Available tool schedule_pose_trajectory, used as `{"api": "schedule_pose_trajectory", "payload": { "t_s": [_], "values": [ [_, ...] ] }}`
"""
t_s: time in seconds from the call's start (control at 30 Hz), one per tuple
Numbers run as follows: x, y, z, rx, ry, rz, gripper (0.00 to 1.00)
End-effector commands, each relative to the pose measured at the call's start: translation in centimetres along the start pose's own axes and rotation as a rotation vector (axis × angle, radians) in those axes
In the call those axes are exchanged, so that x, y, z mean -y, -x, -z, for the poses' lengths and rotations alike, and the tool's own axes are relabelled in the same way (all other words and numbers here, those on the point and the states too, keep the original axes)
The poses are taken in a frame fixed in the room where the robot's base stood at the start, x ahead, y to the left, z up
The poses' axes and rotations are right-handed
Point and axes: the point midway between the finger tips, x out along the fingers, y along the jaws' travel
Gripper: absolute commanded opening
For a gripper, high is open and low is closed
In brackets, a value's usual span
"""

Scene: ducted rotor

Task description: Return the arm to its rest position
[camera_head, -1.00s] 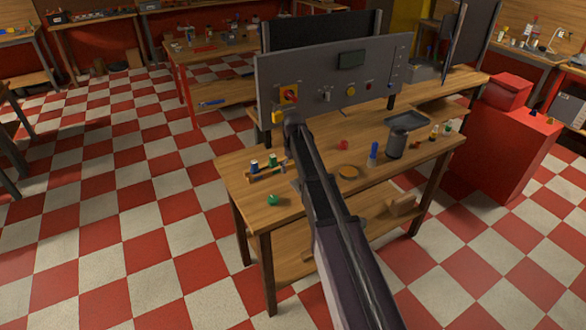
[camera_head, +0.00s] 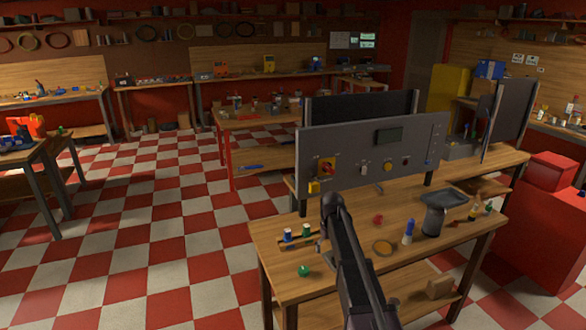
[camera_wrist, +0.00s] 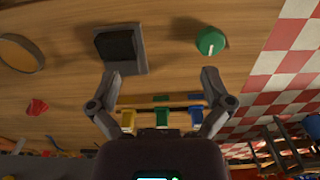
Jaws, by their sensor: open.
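My gripper (camera_wrist: 161,75) is open in the wrist view, its two fingers spread wide with nothing between their tips. Its camera looks at the wooden workbench (camera_wrist: 65,75). A rack with yellow, green and blue pieces (camera_wrist: 162,117) shows lower down between the fingers; I cannot tell its distance from them. In the head view my arm (camera_head: 352,265) reaches over the workbench (camera_head: 285,262), ending near the lower left of a grey control panel (camera_head: 350,165). The gripper itself cannot be made out there.
A red cabinet (camera_head: 535,235) is at right.

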Motion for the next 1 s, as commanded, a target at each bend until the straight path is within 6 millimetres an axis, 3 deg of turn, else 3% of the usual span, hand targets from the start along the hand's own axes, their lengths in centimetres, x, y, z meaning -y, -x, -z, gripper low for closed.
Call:
{"api": "schedule_pose_trajectory", "payload": {
  "t_s": [0.6,0.8,1.0],
  "values": [
    [6.8,0.0,-20.6,0.001,-0.216,-0.001,1.0],
    [8.1,0.0,-24.8,0.001,-0.269,-0.001,1.0],
    [8.4,0.0,-25.9,0.001,-0.287,-0.001,1.0]
  ]
}}
